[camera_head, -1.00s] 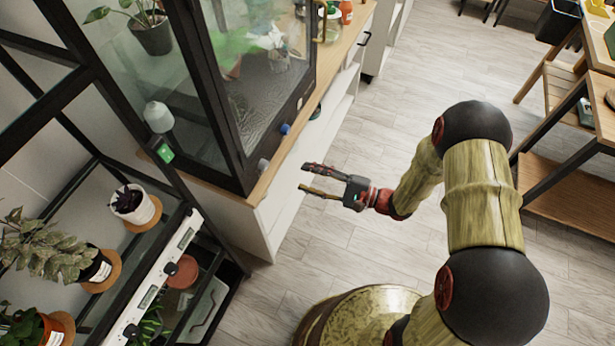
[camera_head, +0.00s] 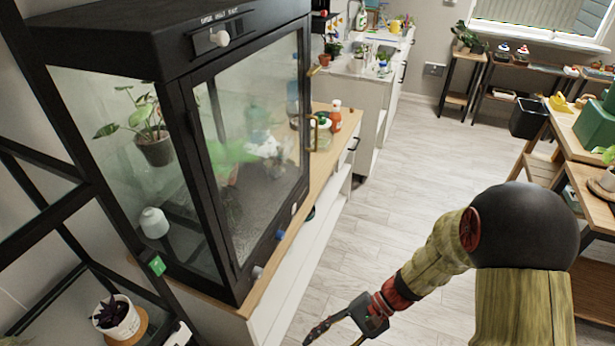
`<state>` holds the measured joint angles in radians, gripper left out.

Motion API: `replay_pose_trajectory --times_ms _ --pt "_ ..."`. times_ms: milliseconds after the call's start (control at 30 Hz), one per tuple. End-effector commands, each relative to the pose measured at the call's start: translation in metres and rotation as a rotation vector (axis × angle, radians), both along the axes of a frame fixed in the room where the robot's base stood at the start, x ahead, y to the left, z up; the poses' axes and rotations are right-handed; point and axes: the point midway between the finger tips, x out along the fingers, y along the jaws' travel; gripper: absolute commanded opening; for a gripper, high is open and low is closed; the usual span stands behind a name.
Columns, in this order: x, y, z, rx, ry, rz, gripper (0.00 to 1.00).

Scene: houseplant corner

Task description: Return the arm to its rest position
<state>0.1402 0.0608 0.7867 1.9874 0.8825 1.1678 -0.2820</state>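My arm (camera_head: 438,258) reaches in from the lower right, its bamboo-patterned links bent at a black joint. My gripper (camera_head: 335,338) is at the bottom edge, pointing to the lower left over the floor, in front of the white cabinet (camera_head: 283,318). Its two fingers are apart with nothing visible between them. The lower finger is partly cut off by the frame edge. The gripper is apart from the cabinet in the picture.
A black-framed glass case (camera_head: 255,140) stands on the wooden counter (camera_head: 322,150) at left. A potted plant (camera_head: 120,317) sits on a shelf at lower left. Wooden tables (camera_head: 575,150) stand at right. The grey floor (camera_head: 410,165) between is clear.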

Motion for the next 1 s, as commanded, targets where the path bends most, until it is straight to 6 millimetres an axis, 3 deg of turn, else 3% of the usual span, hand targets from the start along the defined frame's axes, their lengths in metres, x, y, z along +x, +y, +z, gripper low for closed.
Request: replay_pose_trajectory --times_ms 133,300,500,633,800,900,1000 --pt "-0.011 -0.048 0.039 -0.243 -0.164 0.161 0.43" --pt "-0.01 -0.1 0.087 -0.492 -0.389 0.279 0.43" --pt "-0.004 -0.145 0.156 -0.731 -0.686 0.366 0.43" --pt "-0.006 -0.16 0.204 -0.841 -0.869 0.399 0.43" --pt "-0.012 -0.158 0.253 -0.895 -1.034 0.371 0.43" --pt "-0.013 -0.156 0.271 -0.905 -1.089 0.356 0.43" --pt "-0.014 -0.154 0.275 -0.906 -1.106 0.353 0.43"
